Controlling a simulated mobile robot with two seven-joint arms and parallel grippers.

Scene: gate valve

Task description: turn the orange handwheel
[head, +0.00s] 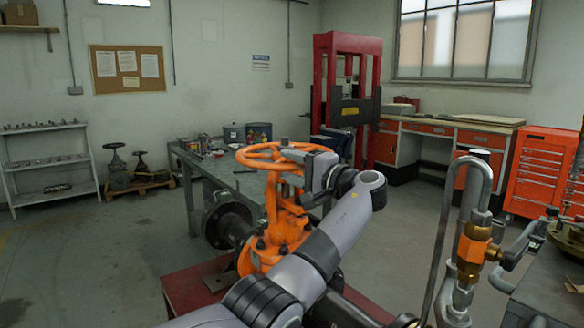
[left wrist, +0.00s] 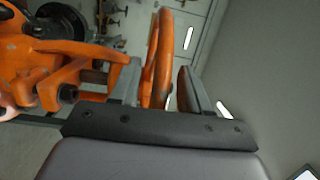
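My left gripper (head: 290,151) is at the right side of the wheel's rim. In the left wrist view, the orange rim (left wrist: 162,60) passes between the two fingers of the left gripper (left wrist: 162,88). The left-hand finger is close against the rim. A narrow gap shows between the rim and the other finger. The fingertips are partly hidden in the head view. My right gripper is not in view.
A workbench (head: 240,184) stands behind the valve, with a red press (head: 333,85) beyond. A bent grey pipe with a brass fitting (head: 474,243) rises at the right. An orange tool cabinet (head: 540,165) stands far right.

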